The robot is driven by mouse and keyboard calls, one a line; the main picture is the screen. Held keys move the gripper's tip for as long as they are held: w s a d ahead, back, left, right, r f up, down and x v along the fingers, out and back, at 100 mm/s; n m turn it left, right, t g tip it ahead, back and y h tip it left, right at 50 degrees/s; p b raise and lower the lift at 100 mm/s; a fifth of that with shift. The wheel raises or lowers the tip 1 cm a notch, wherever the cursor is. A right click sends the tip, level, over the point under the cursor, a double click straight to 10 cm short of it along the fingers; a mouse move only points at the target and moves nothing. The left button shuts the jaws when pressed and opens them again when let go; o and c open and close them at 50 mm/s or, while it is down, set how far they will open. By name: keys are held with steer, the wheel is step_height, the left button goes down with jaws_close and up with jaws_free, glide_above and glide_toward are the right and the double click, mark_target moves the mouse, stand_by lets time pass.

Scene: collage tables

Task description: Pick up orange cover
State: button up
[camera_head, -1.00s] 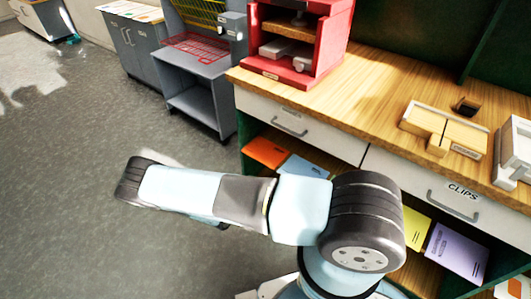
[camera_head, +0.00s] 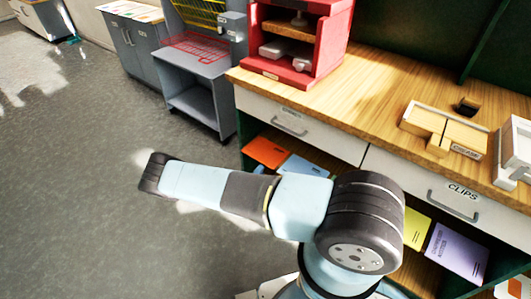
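The orange cover (camera_head: 266,152) lies flat at the left end of the open shelf under the wooden counter. A light blue cover (camera_head: 303,166) lies just to its right, partly hidden by my arm. My arm reaches across the lower middle of the view toward the left, its far end over the floor and to the left of the orange cover. The gripper's fingers do not show, so I cannot see whether they are open or shut.
A yellow cover (camera_head: 416,228) and a purple cover (camera_head: 457,253) lie further right on the shelf. Drawers (camera_head: 298,124) and the wooden counter (camera_head: 375,95) overhang the shelf. A grey cart (camera_head: 199,85) stands left of the counter. The floor (camera_head: 80,190) at left is clear.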

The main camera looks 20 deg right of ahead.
mark_target(268, 161)
steer(key=shift+x, duration=2.35)
steer(key=shift+c, duration=0.5)
jaws_close()
